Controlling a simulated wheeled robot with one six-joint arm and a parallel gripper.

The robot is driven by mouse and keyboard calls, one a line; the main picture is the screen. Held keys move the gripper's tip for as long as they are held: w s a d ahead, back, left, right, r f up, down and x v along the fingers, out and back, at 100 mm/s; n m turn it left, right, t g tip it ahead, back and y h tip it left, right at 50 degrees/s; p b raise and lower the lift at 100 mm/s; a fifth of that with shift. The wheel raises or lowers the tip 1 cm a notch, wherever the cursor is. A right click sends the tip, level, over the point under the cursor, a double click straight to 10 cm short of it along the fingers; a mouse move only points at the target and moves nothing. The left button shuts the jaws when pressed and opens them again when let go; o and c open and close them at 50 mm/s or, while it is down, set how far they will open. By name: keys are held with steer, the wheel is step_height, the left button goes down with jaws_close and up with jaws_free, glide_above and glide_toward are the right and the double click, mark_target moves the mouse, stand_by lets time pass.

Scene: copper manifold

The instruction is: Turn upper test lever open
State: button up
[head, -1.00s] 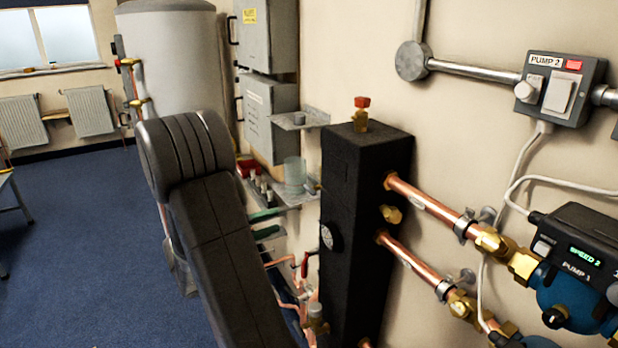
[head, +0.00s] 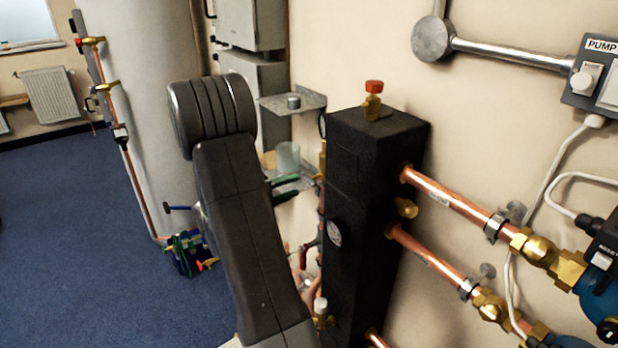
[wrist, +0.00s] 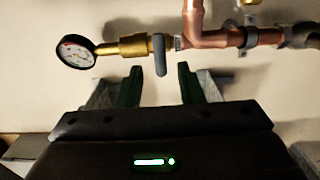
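In the wrist view, a grey lever (wrist: 160,55) hangs down from a brass valve (wrist: 130,46) beside a copper pipe. I cannot tell whether this is the upper test lever. My gripper (wrist: 159,70) is open, with one dark green fingertip to the left of the lever and one to the right. The lever's lower end shows in the gap between the tips; I see no contact, and the depth is unclear. In the head view my arm covers much of the area around my gripper.
A round gauge (wrist: 76,51) sits left of the valve, and copper pipe (wrist: 225,39) runs right. In the head view stand a black block (head: 372,220) with a red-capped valve (head: 373,100), a shelf (head: 292,103) and a grey cylinder (head: 155,110). Blue floor at left is open.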

mark_target(306, 181)
steer(key=p+x, duration=0.1)
steer(key=x, duration=0.5)
steer(key=shift+w+d, duration=0.15)
steer(key=shift+d, duration=0.05)
jaws_close()
